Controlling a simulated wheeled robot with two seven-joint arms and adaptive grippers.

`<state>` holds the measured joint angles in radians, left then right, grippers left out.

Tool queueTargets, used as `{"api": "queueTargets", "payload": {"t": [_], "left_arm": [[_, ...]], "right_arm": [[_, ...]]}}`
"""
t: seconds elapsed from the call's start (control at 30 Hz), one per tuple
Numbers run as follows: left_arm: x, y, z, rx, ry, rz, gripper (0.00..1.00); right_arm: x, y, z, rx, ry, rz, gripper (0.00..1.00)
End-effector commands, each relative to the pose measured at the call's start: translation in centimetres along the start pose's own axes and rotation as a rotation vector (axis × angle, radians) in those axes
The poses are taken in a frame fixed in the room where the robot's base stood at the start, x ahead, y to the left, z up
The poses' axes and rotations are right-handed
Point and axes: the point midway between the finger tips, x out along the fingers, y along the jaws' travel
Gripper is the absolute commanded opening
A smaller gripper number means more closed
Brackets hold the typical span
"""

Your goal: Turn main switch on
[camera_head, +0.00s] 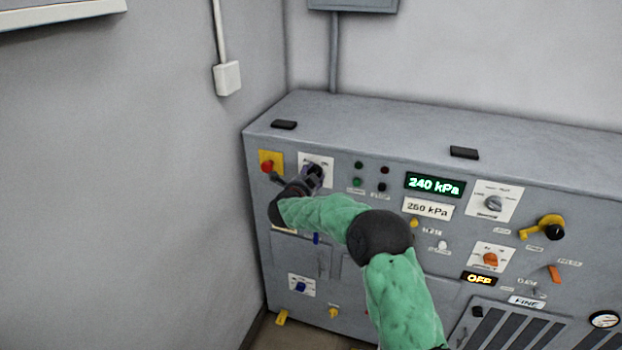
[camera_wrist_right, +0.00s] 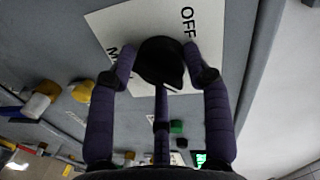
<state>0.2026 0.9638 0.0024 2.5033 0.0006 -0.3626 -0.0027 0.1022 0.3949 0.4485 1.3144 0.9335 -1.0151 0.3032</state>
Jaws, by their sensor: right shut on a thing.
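The main switch is a dark round knob (camera_wrist_right: 160,62) on a white plate (camera_wrist_right: 108,22) with "OFF" and a partly hidden word starting with "M". In the head view the white plate (camera_head: 327,160) is at the upper left of the grey console front, and the knob is mostly hidden by my gripper. My right gripper (camera_head: 313,172) is at the knob. I cannot tell the knob's exact setting. My left gripper is not in view.
A red knob on a yellow plate (camera_head: 267,155) is close on the left. Small red and green buttons (camera_head: 358,181) are on the right. The display (camera_head: 434,185) reads 240 kPa, and another display (camera_head: 479,278) reads OFF. A wall (camera_head: 120,200) stands left of the console.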

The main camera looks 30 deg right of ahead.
Motion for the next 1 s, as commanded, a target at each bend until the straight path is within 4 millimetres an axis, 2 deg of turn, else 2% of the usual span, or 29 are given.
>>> {"api": "queueTargets", "payload": {"t": [0.03, 0.33, 0.37, 0.4, 0.43, 0.77, 0.87, 1.0], "left_arm": [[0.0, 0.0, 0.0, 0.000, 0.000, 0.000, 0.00], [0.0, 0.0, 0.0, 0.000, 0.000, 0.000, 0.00], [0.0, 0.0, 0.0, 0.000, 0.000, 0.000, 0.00], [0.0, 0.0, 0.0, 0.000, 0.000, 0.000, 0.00], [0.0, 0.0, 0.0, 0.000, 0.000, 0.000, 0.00], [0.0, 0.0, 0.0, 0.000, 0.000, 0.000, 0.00], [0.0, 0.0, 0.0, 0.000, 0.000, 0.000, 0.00], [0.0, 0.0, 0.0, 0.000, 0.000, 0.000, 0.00]], "right_arm": [[0.2, -1.0, -0.7, 0.013, 0.012, -0.014, 0.17], [0.2, -1.0, -0.7, 0.014, 0.013, -0.013, 0.17], [0.2, -1.0, -0.7, 0.014, 0.013, -0.013, 0.55], [0.2, -1.0, -0.7, 0.014, 0.013, -0.013, 0.67], [0.2, -0.9, -0.7, 0.014, 0.012, -0.012, 0.72], [-0.1, -0.4, -0.2, 0.007, 0.004, -0.004, 0.72], [-0.9, -0.3, -0.1, 0.006, 0.002, -0.004, 0.72], [-3.1, -0.4, -0.2, 0.006, 0.002, -0.005, 0.72]]}}
